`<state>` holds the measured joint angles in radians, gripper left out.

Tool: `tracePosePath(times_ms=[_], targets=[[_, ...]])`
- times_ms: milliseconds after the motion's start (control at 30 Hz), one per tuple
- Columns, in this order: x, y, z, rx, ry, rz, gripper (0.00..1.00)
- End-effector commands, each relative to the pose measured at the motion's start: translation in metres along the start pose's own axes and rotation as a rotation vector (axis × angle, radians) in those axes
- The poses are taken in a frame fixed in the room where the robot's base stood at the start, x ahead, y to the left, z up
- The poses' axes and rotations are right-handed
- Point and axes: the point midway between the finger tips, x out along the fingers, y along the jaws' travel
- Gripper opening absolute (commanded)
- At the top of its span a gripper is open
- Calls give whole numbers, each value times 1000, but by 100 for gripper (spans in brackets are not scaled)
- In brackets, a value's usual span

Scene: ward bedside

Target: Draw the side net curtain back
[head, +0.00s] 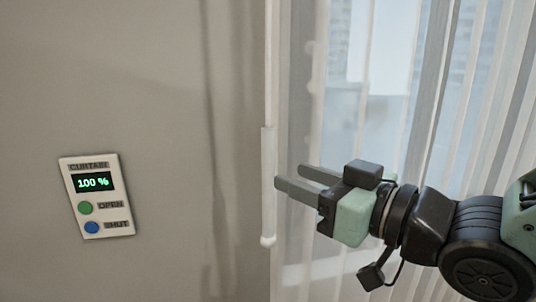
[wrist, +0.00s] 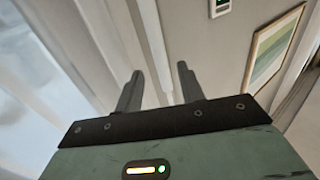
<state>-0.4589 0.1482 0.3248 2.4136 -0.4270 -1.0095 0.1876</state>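The sheer white net curtain (head: 345,215) hangs in folds over the window on the right of the head view; pale folds (wrist: 85,40) also show at the left of the wrist view. A white wand (head: 268,190) with a rounded lower end hangs at the curtain's left edge. My gripper (head: 292,176) is open and empty, its fingers pointing left just right of the wand. I cannot tell their gap in depth. A wall panel (head: 96,196) marked CURTAIN reads 100 %, with green OPEN and blue SHUT buttons.
A framed striped picture (wrist: 274,47) hangs on the wall at the right of the wrist view. Buildings show faintly through the curtain. The space left of my fingers looks clear apart from the wand.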

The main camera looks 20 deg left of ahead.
Motion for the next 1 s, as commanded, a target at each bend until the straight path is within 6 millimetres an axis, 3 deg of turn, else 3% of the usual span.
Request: tracePosePath(times_ms=[100,333,767,900,933,1000], targets=[[25,-1,-2,3,-2,-3,39],[58,0,-1,1,-1,-1,39],[69,0,0,0,-1,0,39],[69,0,0,0,-1,0,5],[69,0,0,0,-1,0,0],[69,0,0,0,-1,0,0]])
